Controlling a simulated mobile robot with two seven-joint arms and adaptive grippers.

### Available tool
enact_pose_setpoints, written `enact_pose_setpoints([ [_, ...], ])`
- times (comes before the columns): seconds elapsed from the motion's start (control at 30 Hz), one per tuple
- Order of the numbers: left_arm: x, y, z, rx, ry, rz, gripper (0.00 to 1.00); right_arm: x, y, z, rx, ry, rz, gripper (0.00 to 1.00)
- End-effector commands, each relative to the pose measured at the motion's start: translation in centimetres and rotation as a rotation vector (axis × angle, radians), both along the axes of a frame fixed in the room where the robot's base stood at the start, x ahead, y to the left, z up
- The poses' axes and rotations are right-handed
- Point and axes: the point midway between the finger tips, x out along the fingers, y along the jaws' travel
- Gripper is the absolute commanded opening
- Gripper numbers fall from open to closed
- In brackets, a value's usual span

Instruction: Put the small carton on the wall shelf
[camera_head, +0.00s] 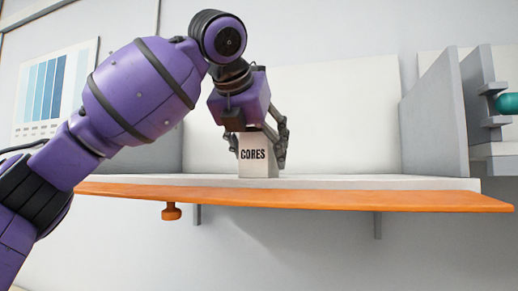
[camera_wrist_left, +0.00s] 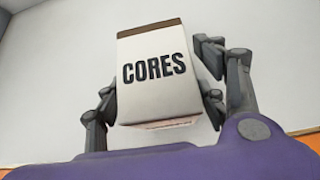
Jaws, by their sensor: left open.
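The small carton (camera_head: 257,158) is white with the word CORES and stands upright on the wall shelf (camera_head: 350,182), which is pale on top with an orange front edge. My left gripper (camera_head: 262,150) comes down from above with its fingers on either side of the carton's upper part. It is open around the carton. In the left wrist view the carton (camera_wrist_left: 158,75) sits between the spread fingers of my left gripper (camera_wrist_left: 165,100). A gap shows at the right fingers; contact on the left side is hard to tell. My right gripper is not in view.
A grey upright panel (camera_head: 435,110) stands at the shelf's right, with a teal object (camera_head: 507,103) beyond it. An orange knob (camera_head: 171,211) hangs under the shelf. A blue colour chart (camera_head: 54,90) is on the wall. The shelf right of the carton is clear.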

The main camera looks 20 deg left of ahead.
Motion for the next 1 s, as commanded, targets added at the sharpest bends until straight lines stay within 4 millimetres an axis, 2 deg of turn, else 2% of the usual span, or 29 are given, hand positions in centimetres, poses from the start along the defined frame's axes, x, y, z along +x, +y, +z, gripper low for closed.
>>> enact_pose_setpoints([
  [0.13,-0.1,0.0,0.4,-0.001,-0.001,0.001,0.65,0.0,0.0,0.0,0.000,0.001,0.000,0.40],
  [0.23,-1.0,0.0,1.2,0.000,-0.002,0.000,0.65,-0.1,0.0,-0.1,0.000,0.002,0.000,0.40],
  [0.5,-5.7,0.1,4.7,0.000,-0.005,-0.001,0.65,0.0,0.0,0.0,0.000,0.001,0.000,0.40],
  [0.7,-8.4,0.2,6.7,0.001,-0.002,-0.001,0.65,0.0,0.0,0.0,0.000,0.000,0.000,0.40],
  [1.0,-9.6,0.3,7.6,0.001,0.000,-0.001,0.65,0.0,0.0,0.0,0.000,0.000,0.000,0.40],
])
